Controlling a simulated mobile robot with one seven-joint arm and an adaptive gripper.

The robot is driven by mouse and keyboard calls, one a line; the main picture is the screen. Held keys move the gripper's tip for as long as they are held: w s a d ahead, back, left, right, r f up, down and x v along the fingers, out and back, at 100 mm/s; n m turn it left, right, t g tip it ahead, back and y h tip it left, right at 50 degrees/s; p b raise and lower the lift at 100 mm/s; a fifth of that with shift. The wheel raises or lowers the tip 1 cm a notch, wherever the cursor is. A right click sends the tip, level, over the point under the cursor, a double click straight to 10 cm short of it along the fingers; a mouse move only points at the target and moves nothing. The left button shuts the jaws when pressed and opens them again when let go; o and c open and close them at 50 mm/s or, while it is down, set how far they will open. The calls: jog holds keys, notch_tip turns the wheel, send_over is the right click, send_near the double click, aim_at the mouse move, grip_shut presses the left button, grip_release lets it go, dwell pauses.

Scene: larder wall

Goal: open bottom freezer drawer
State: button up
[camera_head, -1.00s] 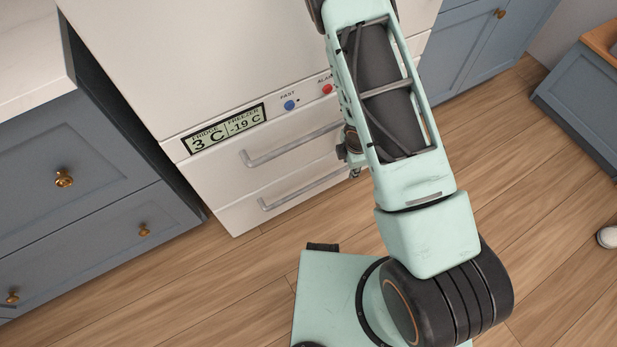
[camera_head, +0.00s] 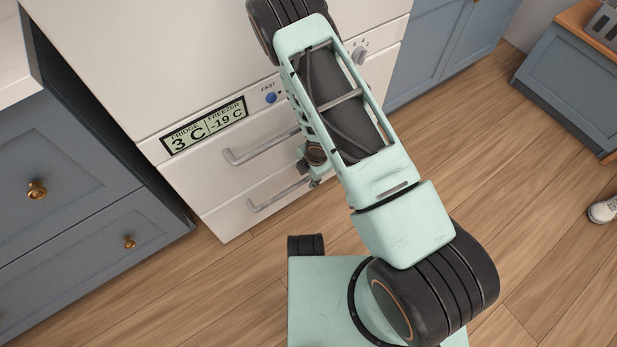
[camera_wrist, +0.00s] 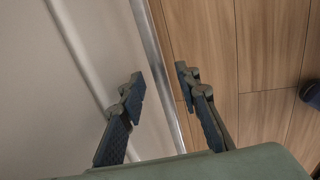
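The white fridge-freezer has two drawers at its base. The bottom freezer drawer (camera_head: 228,218) is closed, with a grey bar handle (camera_head: 278,196) across it. My gripper (camera_head: 316,182) is beside this handle, partly hidden by my arm in the head view. In the wrist view my gripper (camera_wrist: 160,88) is open, its fingers apart on either side of a metal bar (camera_wrist: 162,75), which looks like the bottom handle. I see a gap between the bar and the right finger; contact at the left finger is unclear.
The upper drawer handle (camera_head: 262,146) sits just above. A display panel (camera_head: 204,125) is over it. Blue cabinets (camera_head: 75,180) stand close at left, others (camera_head: 440,45) at right. The wooden floor (camera_head: 530,200) is clear, apart from a shoe (camera_head: 604,209) at the far right.

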jog(key=shift+f, duration=0.2)
jog(key=shift+c, duration=0.2)
grip_shut()
